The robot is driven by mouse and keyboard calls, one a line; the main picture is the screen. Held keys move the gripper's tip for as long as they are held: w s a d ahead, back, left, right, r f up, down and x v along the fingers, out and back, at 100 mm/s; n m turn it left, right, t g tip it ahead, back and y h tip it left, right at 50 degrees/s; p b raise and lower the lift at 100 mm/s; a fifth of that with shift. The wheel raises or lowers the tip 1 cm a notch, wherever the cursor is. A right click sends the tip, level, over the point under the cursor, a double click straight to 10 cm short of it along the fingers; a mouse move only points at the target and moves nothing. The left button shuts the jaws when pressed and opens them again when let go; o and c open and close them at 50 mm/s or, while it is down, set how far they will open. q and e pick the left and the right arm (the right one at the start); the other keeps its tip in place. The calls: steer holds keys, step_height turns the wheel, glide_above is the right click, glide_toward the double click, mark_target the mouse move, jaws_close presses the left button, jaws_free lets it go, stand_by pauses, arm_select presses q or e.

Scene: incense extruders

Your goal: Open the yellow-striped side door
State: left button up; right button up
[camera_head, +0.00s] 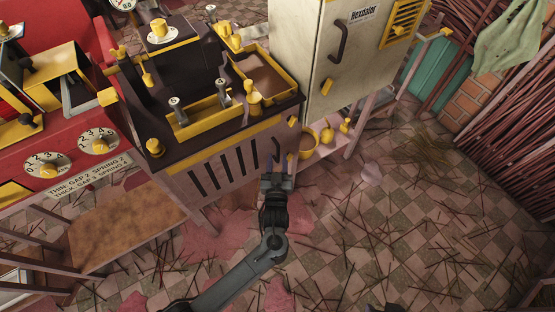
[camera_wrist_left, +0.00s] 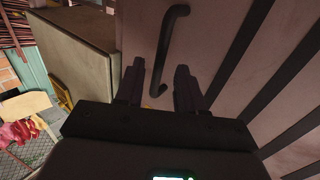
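The side door (camera_head: 222,170) is a pale pinkish panel with several dark vertical slots, below a yellow strip on the dark machine. It looks shut. In the left wrist view the pale panel (camera_wrist_left: 205,40) carries a dark curved bar handle (camera_wrist_left: 167,45). My left gripper (camera_head: 277,168) is at the right end of this panel, in front of the handle. In the left wrist view its two fingers (camera_wrist_left: 158,82) are apart, with the lower end of the handle showing between them. I cannot tell whether they touch it. My right gripper is not in view.
A beige cabinet (camera_head: 300,60) with its own dark handle (camera_head: 341,40) stands just right of the machine. Yellow pots (camera_head: 307,142) sit on a low shelf beside the door. The tiled floor (camera_head: 400,210) in front is open, scattered with thin sticks.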

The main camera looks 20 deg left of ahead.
arm_select(q)
steer(key=shift+x, duration=0.75)
jaws_close()
